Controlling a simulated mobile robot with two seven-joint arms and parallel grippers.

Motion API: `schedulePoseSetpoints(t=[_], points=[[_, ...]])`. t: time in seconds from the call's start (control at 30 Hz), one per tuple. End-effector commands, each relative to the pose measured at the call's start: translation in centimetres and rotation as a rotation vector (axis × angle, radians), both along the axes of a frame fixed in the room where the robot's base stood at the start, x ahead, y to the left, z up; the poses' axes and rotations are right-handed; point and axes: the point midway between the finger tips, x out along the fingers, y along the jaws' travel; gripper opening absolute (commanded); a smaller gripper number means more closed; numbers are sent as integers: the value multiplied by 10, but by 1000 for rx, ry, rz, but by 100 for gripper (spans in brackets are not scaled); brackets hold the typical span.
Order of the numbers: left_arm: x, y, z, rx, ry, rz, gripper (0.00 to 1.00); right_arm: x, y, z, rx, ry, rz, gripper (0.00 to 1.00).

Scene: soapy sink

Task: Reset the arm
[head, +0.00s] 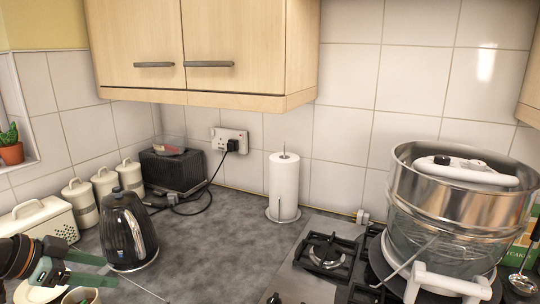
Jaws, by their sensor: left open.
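My left gripper (92,270) comes in at the lower left corner. Its jaws are open and point to the right. It is in front of the black kettle (128,232), low in the picture; I cannot tell how close the two are. A small cup-like thing (80,296) with something in it shows under the gripper, cut off by the bottom edge. I see nothing held between the jaws. My right gripper is not in view.
A paper towel roll (284,184) stands on the grey counter (225,255). A gas hob (330,255) and a large steel pot (462,205) fill the right. White canisters (82,203) and a toaster (170,170) stand behind. The cupboard (200,45) hangs above.

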Motion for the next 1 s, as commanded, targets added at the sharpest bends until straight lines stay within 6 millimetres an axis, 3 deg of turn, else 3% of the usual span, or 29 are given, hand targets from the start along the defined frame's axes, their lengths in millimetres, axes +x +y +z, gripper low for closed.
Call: schedulePoseSetpoints(t=[0.03, 0.27, 0.5, 0.7, 1.0], points=[[-6, -11, -26, 4, 37, -13, 68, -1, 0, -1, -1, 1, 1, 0], [-44, -56, -123, 59, 166, -30, 68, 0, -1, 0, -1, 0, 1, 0], [-111, -113, -209, 103, 291, 39, 68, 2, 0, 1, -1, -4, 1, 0], [-168, -143, -241, 122, 370, 214, 68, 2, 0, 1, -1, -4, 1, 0], [-230, -147, -246, 141, 475, 521, 68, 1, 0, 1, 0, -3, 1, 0]])
